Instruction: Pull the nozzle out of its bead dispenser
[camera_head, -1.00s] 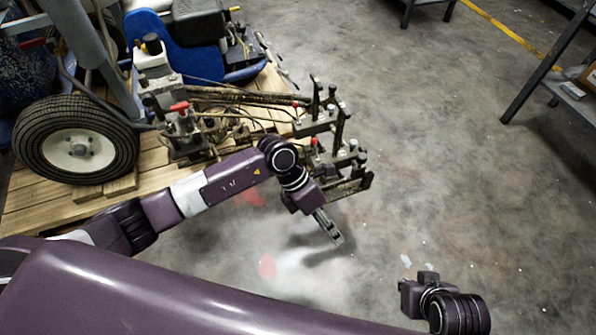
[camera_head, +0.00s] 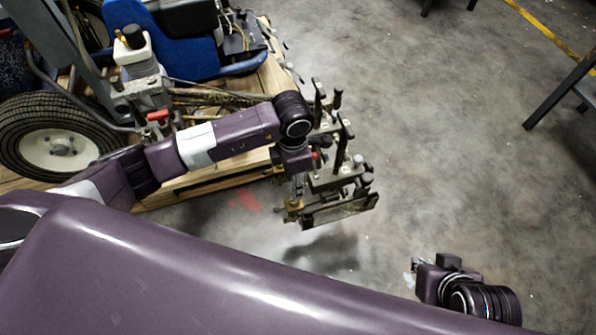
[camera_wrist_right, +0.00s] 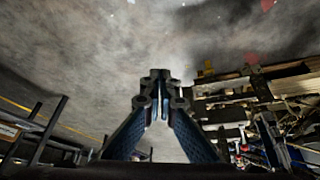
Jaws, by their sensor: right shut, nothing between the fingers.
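The bead dispenser (camera_head: 341,211) is the metal assembly at the end of the line striper's arm, right of centre in the head view. A small brassy fitting (camera_head: 293,209), which may be the nozzle, shows at its lower left; I cannot tell for sure. My left gripper (camera_head: 298,186) points down close beside the dispenser, below my left wrist. Its fingers are mostly hidden, so contact and opening cannot be told. My right gripper (camera_head: 414,266) is low at the right, over bare floor, away from the dispenser. In the right wrist view its fingers (camera_wrist_right: 160,80) meet, shut and empty.
The line striper's wheel (camera_head: 60,143) and blue body (camera_head: 165,38) stand on a wooden pallet (camera_head: 215,178) at the left. Upright posts (camera_head: 343,140) rise by the dispenser. A table leg (camera_head: 555,92) is at the far right. The floor between is clear.

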